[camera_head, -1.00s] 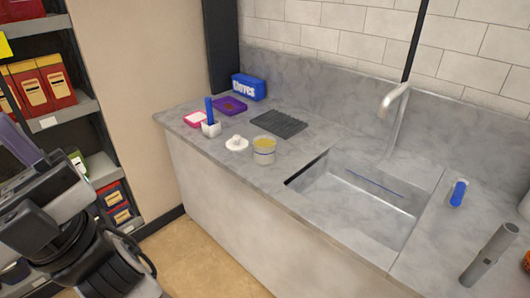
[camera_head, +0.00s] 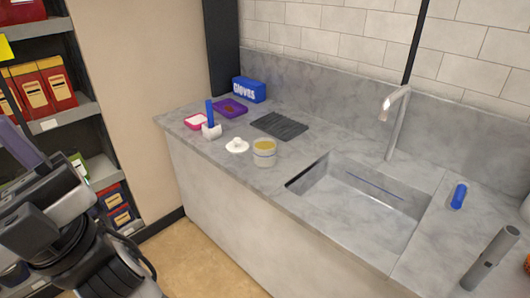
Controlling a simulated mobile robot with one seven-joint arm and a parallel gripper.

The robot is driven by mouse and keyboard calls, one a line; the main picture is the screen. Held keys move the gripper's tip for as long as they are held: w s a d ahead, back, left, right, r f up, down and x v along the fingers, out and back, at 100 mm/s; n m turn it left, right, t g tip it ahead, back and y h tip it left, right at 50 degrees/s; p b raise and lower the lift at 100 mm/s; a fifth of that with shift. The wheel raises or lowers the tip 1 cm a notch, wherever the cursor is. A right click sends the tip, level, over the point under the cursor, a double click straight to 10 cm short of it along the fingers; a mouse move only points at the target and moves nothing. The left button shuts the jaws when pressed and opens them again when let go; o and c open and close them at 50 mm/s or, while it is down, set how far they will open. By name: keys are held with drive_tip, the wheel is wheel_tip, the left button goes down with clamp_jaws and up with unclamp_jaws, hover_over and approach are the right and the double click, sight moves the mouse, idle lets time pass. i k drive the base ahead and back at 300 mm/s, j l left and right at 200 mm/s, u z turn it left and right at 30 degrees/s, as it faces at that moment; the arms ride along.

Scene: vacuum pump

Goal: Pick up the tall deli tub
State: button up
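The deli tub (camera_head: 264,153) is a pale, see-through tub with a yellowish top and a blue band. It stands upright on the grey counter (camera_head: 232,178), left of the sink. My arm is at the lower left, well away from the tub and in front of the shelves. I cannot make out the gripper's fingertips in this view.
Close to the tub are a white lid-like piece (camera_head: 237,146), a white holder with a blue handle (camera_head: 211,128) and a dark ribbed mat (camera_head: 279,125). A pink tray (camera_head: 196,121), purple tray (camera_head: 230,107) and blue gloves box (camera_head: 249,89) stand behind. The sink (camera_head: 350,205) lies right.

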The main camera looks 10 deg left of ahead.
sight(264, 151)
drive_tip(key=i+l+u, duration=0.1)
drive_tip(key=i+l, duration=0.2)
drive_tip(key=i, duration=0.25)
drive_tip(key=i+l+u, duration=0.1)
drive_tip(key=i+l, duration=0.2)
drive_tip(key=i, duration=0.2)
